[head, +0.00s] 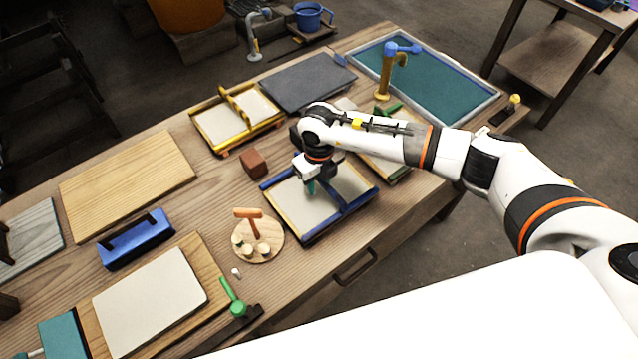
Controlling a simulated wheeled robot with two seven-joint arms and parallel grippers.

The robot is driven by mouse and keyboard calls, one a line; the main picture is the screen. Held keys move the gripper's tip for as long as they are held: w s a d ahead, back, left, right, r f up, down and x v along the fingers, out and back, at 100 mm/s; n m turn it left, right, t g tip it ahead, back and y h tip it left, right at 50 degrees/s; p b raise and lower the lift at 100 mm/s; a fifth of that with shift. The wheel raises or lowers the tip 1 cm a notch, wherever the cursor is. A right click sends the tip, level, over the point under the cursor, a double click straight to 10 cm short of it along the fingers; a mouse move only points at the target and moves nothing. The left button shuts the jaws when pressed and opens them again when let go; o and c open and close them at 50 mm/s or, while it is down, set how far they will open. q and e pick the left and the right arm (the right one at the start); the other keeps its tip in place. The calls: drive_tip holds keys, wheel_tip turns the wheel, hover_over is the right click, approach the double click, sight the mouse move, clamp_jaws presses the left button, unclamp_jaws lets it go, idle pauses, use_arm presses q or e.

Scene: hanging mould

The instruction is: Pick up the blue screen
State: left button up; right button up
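The blue screen (299,212) lies on the wooden table, a pale flat panel in a blue-edged frame with a blue bar across its right part. My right gripper (311,187) points down over the screen's upper left part, left of the bar. A teal piece shows at its tip. The gripper and wrist hide part of the screen's far edge. I cannot tell whether the fingers touch the screen or how far apart they are. My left gripper is not in view.
A yellow-framed screen (212,124) and a dark grey slab (300,84) lie behind. A brown block (253,163) and a round wooden board (271,244) with small pieces are to the left. A teal basin (440,92) with a tap (384,78) is at the back right.

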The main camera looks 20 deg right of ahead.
drive_tip(key=shift+f, duration=0.35)
drive_tip(key=shift+c, duration=0.6)
clamp_jaws()
drive_tip(key=shift+r, duration=0.1)
